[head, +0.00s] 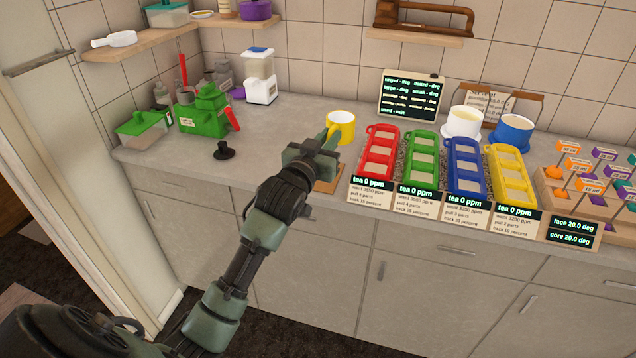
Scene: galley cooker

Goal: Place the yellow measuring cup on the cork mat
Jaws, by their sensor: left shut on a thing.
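The yellow measuring cup (343,122) is upright near the front of the grey counter, with its pale inside showing at the top. My left gripper (328,142) reaches in from the lower left and is shut on the cup at its near left side. The brown cork mat (329,183) lies at the counter's front edge, below the cup in the picture. My gripper and wrist hide much of the mat. I cannot tell whether the cup touches the counter or is held above it. My right gripper is not in view.
A red tray (379,153) stands close right of the cup, with green, blue and yellow trays beyond and label cards in front. A black knob-like piece (224,150) and a green device (203,112) stand left. The counter between them and my gripper is clear.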

